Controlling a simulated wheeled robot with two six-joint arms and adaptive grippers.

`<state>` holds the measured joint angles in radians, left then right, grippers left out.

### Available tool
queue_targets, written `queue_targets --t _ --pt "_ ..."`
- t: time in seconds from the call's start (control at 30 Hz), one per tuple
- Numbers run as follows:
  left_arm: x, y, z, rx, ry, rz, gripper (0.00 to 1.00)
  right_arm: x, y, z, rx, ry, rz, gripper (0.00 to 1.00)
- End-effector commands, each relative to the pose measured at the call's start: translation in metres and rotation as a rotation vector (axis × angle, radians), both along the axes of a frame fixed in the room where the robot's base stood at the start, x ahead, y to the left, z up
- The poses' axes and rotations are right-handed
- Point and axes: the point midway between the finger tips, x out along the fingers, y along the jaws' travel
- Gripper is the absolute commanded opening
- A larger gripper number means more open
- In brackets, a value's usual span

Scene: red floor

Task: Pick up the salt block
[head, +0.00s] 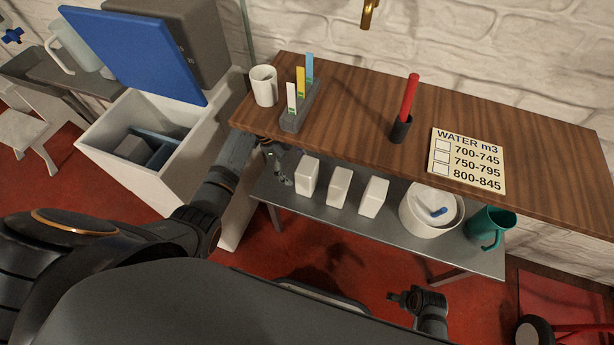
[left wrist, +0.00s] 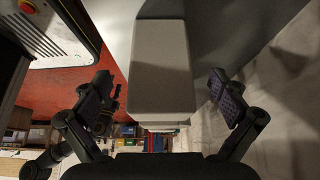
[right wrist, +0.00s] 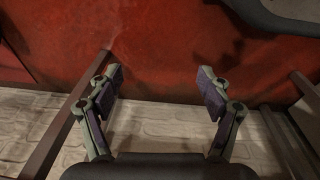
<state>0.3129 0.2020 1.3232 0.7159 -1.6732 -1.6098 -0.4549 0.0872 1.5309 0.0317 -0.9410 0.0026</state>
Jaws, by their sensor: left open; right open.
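Three white salt blocks stand in a row on the grey lower shelf: a left one (head: 307,176), a middle one (head: 339,187) and a right one (head: 373,197). My left gripper (head: 281,174) is open just left of the left block, under the wooden top's edge. In the left wrist view a pale block (left wrist: 160,65) fills the middle, between the spread fingers (left wrist: 160,87), with gaps on both sides. My right gripper (head: 407,299) is low in front of the shelf. In the right wrist view its fingers (right wrist: 159,86) are open and empty.
The wooden top (head: 350,105) overhangs the lower shelf (head: 385,231). A white bowl (head: 408,222) and a green jug (head: 489,232) stand right of the blocks. A white cup (head: 263,86), strip holder (head: 298,118) and red-handled tool (head: 410,95) stand above. An open white chest (head: 186,181) is left.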

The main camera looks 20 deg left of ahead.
Motion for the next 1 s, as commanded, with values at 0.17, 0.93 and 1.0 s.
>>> queue_targets --t 0.17,0.93,1.0 --pt "0.0 -0.005 0.0 0.001 0.0 0.001 0.98 0.0 0.0 0.0 0.0 0.002 0.0 0.79" --pt "-0.002 -0.057 -0.011 0.002 0.0 0.001 0.8 0.007 0.006 0.018 0.01 0.004 0.001 0.79" --pt "-0.002 -0.057 -0.011 0.002 0.0 0.001 0.71 0.007 0.005 0.018 0.009 0.004 0.001 0.79"
